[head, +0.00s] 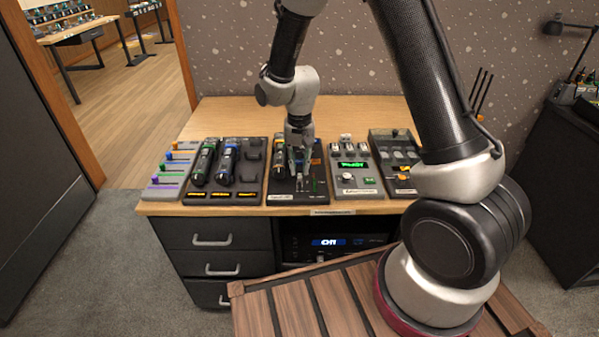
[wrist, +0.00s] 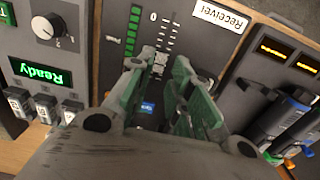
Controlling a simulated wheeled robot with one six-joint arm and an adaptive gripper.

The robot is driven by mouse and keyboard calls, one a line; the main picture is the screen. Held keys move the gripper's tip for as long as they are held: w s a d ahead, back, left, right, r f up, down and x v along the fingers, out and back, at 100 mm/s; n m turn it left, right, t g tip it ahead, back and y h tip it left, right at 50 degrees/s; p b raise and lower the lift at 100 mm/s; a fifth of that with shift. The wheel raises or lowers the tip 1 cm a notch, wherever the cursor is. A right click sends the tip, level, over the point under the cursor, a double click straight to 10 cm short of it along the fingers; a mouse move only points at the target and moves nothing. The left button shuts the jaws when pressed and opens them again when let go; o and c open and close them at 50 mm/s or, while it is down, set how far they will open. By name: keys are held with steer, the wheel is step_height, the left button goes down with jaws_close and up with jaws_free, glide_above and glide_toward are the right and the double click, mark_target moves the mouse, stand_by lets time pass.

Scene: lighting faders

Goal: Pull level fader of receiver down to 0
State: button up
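The receiver (head: 283,187) is a dark panel in the middle of the row on the desk, with its white "Receiver" label (wrist: 222,15) at the front edge. Its level scale runs from the 0 mark (wrist: 152,16) back toward my gripper, beside a green bar column (wrist: 132,32). The small grey fader cap (wrist: 159,62) stands back along the slot, away from the 0 mark. My gripper (head: 299,164) is low over the receiver. Its green-padded fingers (wrist: 160,70) are apart, one on each side of the cap. Whether they touch it is unclear.
A panel with a green display (head: 353,164) and a knob stands to the right, with a darker panel (head: 395,155) beyond. Chargers with handheld devices (head: 227,165) and a coloured slider panel (head: 170,172) stand to the left. The desk behind (head: 360,110) is clear.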

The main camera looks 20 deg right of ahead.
mark_target(300, 176)
steer(key=shift+f, duration=1.65)
jaws_close()
steer(key=shift+s, duration=0.1)
steer(key=s, duration=0.2)
steer(key=s+a, duration=0.1)
steer(key=s, duration=0.2)
steer(key=shift+a, duration=0.15)
jaws_free()
steer(key=shift+s, duration=0.1)
